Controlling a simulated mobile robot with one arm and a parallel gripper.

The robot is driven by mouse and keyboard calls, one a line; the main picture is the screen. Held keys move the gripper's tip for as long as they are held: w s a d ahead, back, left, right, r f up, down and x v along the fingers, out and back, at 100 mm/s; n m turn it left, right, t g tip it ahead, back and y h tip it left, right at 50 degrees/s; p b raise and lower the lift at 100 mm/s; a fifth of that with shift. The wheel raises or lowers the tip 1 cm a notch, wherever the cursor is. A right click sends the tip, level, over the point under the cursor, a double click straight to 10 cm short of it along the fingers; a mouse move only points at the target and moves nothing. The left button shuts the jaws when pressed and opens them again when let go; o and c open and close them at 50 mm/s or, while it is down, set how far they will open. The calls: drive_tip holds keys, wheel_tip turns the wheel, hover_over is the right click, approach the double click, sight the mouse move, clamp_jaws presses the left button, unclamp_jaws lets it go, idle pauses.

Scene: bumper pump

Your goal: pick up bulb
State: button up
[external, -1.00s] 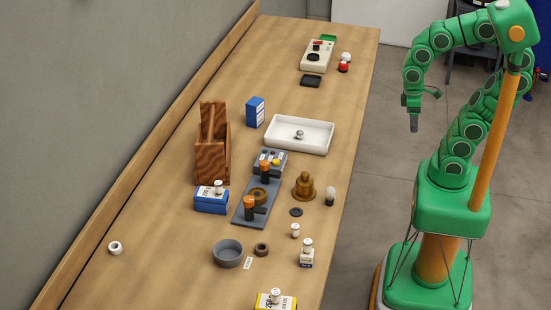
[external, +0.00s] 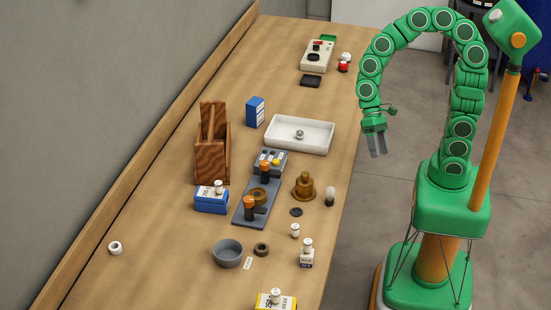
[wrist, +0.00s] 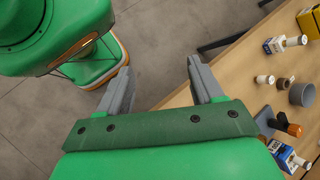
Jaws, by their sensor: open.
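A small upright piece with a pale rounded body and a darker end (external: 330,197) stands near the table's right edge in the external view. It looks most like the bulb, but it is too small to be certain. I cannot pick it out in the wrist view. My gripper (external: 378,148) is open and empty, pointing down beyond the table's right edge. It is up and to the right of that piece in the picture, well apart from it. In the wrist view the two grey fingers of my gripper (wrist: 158,72) are spread wide with only floor between them.
Near the piece are a brass bell-shaped part (external: 304,188), a black disc (external: 296,212) and a white small bottle-like item (external: 295,231). A white tray (external: 272,147) holds a silvery ball. A grey bowl (external: 228,253) and labelled boxes stand nearer the front.

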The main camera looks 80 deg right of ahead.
drive_tip(key=w+a+f+m+y, duration=0.4)
drive_tip(key=w+a+m, duration=0.1)
drive_tip(key=w, duration=0.3)
drive_tip(key=m+t+y, duration=0.1)
drive_tip(key=m+y, duration=0.2)
drive_tip(key=m, duration=0.4)
approach(330, 197)
drive_tip(key=shift+s+a+f, duration=0.1)
drive_tip(key=shift+s+a, duration=0.15)
drive_tip(key=shift+a, duration=0.2)
drive_tip(key=shift+s+a+f, duration=0.15)
drive_tip(key=shift+s+a, duration=0.1)
drive_tip(key=shift+a, duration=0.2)
drive_tip(key=shift+w+x, duration=0.1)
drive_tip(key=shift+x, duration=1.85)
drive_tip(key=shift+w+x, duration=0.15)
drive_tip(key=shift+x, duration=1.8)
drive_tip(key=shift+f, duration=0.1)
drive_tip(key=shift+c, duration=0.3)
drive_tip(key=c, duration=1)
